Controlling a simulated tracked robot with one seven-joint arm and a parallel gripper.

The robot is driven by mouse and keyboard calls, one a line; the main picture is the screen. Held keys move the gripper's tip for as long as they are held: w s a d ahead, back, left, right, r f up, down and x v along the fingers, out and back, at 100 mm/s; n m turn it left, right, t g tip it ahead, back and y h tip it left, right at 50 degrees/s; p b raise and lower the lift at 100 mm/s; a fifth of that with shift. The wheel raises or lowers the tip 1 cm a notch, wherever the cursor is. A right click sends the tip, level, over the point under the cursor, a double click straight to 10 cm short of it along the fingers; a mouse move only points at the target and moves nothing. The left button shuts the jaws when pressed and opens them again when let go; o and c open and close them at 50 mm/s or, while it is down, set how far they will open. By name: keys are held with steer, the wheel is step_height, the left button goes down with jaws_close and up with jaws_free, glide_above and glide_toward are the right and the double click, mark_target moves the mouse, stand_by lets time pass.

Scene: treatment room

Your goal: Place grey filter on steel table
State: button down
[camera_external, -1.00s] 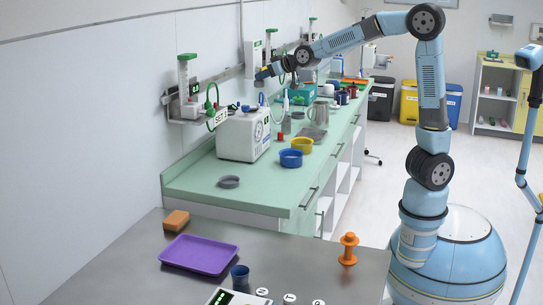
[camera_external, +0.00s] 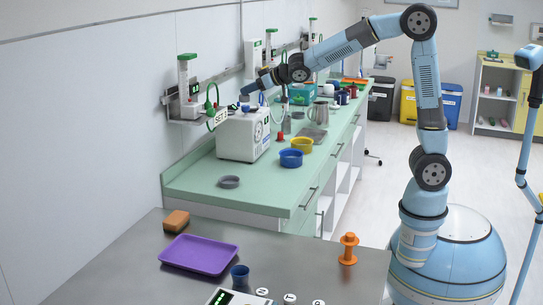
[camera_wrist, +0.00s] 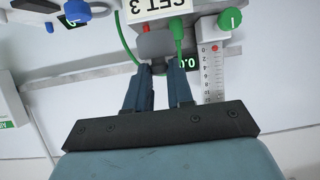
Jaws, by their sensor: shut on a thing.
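My gripper (camera_external: 243,93) is raised above the white machine on the green counter, close to the wall rail. In the wrist view my gripper (camera_wrist: 159,72) is shut on a small flat grey piece with rounded corners, which I take to be the grey filter (camera_wrist: 155,45). The piece stands out beyond the fingertips; its lower part is hidden between them. In the outside view it is too small to make out. The steel table (camera_external: 310,278) is in the foreground, well away from my gripper.
On the steel table are a purple tray (camera_external: 200,255), an orange sponge-like block (camera_external: 176,221), a blue cup (camera_external: 240,275) and an orange spool (camera_external: 348,249). The white machine (camera_external: 243,136) and a grey ring (camera_external: 229,182) are on the counter. A flowmeter (camera_wrist: 213,70) is near my fingers.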

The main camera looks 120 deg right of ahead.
steer(key=w+a+f+n+t+y, duration=0.1)
steer(key=w+a+f+n+y, duration=0.3)
steer(key=a, duration=0.6)
steer(key=w+a+f+n+t+y, duration=0.1)
steer(key=w+a+f+n+y, duration=0.2)
steer(key=w+a+f, duration=0.45)
steer(key=w+a+f+n+t+y, duration=0.1)
steer(key=w+a+f+n+y, duration=0.25)
steer(key=a, duration=0.85)
steer(key=s+a+f+n+g+y, duration=0.2)
steer(key=s+a+f+n+y, duration=0.15)
steer(key=a, duration=0.55)
steer(key=s+a+f+n+g+y, duration=0.1)
steer(key=s+a+f+n+y, duration=0.2)
steer(key=a, duration=0.6)
steer(key=s+a+f+n+g+y, duration=0.1)
steer(key=a+f+n+g+y, duration=0.15)
steer(key=a+f, duration=0.45)
steer(key=shift+n, duration=0.25)
steer(key=shift+s+a+f, duration=0.1)
steer(key=shift+a+f, duration=0.35)
steer(key=shift+f, duration=0.45)
steer(key=shift+s+a+f, duration=0.1)
steer(key=shift+a+f, duration=0.3)
steer(key=shift+f, duration=0.55)
steer(key=shift+s+a+f, duration=0.1)
steer(key=shift+a+f, duration=0.35)
steer(key=shift+f, duration=0.45)
steer(key=shift+f, duration=0.1)
